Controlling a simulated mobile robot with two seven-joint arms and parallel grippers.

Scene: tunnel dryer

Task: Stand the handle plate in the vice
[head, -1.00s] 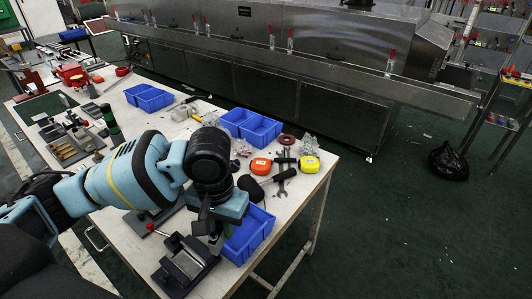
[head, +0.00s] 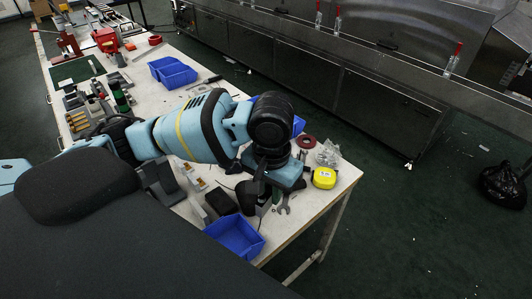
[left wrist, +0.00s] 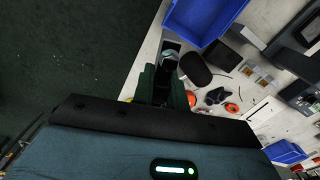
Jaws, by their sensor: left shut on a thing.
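My left gripper (head: 268,190) is above the right end of the bench, pointing down, with its fingers mostly hidden behind the wrist in the head view. In the left wrist view the left gripper (left wrist: 165,82) shows dark green fingers shut on a narrow grey piece (left wrist: 169,60), apparently the handle plate; its shape is largely hidden. A dark grey metal fixture (head: 160,182) stands on the bench to the left, beneath my arm. I cannot tell whether it is the vice. My dark body covers the near bench edge. My right gripper is not in view.
A blue bin (head: 235,236) lies at the near right bench edge, beside a dark block (head: 220,202) and a black mallet head (head: 246,196). A yellow tape measure (head: 324,178), a wrench (head: 284,204) and a red ring (head: 306,142) lie near the right end. Open floor lies beyond.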

